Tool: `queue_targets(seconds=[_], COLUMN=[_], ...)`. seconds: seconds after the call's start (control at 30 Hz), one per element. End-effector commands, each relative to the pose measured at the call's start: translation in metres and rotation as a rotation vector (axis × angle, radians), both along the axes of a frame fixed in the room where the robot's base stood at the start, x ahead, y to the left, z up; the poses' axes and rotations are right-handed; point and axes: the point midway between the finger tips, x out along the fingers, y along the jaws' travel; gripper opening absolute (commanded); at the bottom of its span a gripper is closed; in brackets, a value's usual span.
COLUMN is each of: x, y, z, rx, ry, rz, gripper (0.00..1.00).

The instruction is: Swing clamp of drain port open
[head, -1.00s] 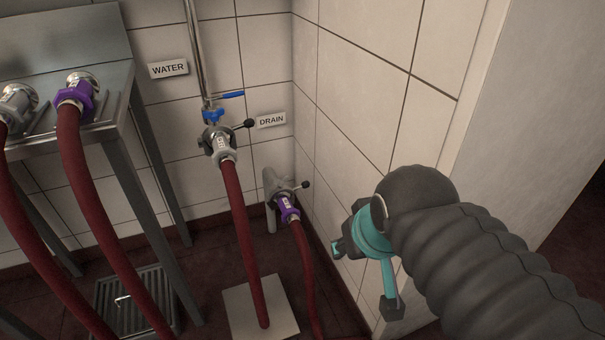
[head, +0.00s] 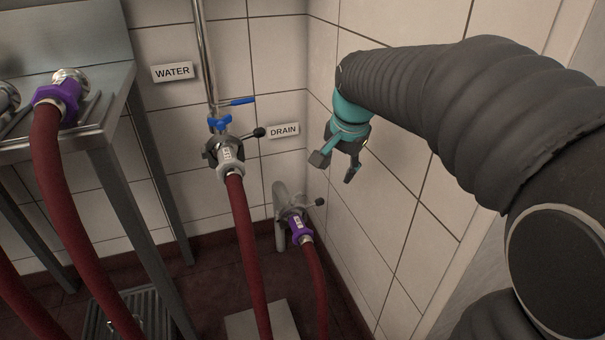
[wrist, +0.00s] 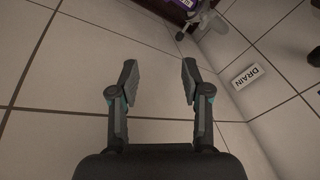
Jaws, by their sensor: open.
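The drain port (head: 284,203) is a grey pipe fitting low in the wall corner, below the DRAIN sign (head: 284,131). Its clamp (head: 306,207) has a lever with a dark ball knob (head: 320,202) pointing right. A purple coupling (head: 300,229) with a red hose sits at the port. My gripper (head: 334,172) is open and empty, above and a little right of the port, apart from it. In the wrist view my gripper (wrist: 158,80) shows its two fingers spread. The knob (wrist: 179,36) and part of the port are at the top there, beyond the fingertips.
The water valve (head: 219,122) has a blue handle, a clamp with a dark knob (head: 259,132) and a red hose (head: 245,250), left of the drain. The tiled right wall (head: 400,190) stands close beside my arm. A steel table (head: 85,130) is at left.

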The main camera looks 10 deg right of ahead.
Motion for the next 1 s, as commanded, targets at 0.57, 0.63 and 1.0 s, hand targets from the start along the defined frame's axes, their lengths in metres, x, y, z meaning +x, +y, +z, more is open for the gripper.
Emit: queue_targets(seconds=[0.57,0.63,1.0], x=[0.155,0.162,0.173], y=[-0.01,-0.011,-0.01], z=[-0.117,-0.124,-0.159], rx=[0.152,0.159,0.166], ry=[0.133,0.139,0.148], rz=[-0.501,-0.529,-0.559], gripper=[0.47,0.47,0.47])
